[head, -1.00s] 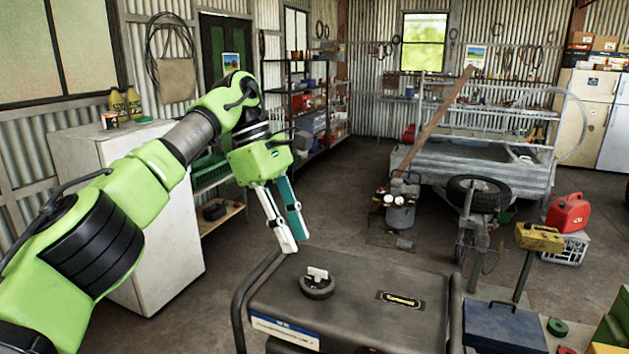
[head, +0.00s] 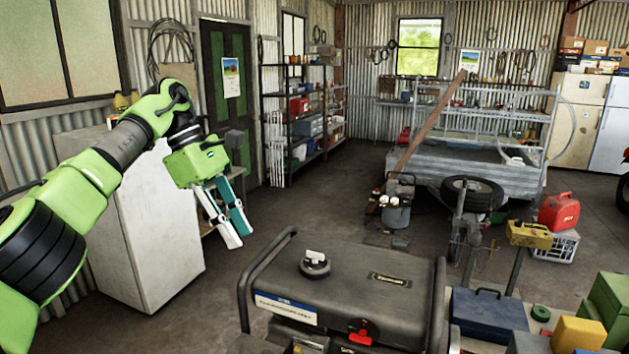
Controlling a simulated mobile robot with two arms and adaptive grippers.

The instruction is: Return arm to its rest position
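My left arm is lime green and comes in from the left. Its gripper (head: 242,238) points down and to the right, in the air left of the dark generator (head: 380,262). One finger is white and the other is teal with a white tip. They stand a little apart with nothing between them. The generator has a round black cap (head: 314,267) on its top and a red part (head: 361,332) on its front. The gripper appears clear of the generator. My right gripper is not in view.
A white cabinet (head: 150,225) stands behind my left arm. A blue toolbox (head: 488,315) and a yellow box (head: 578,335) are at the lower right. A trailer (head: 465,165) and a red fuel can (head: 559,213) stand farther back. The floor (head: 320,205) between is mostly open.

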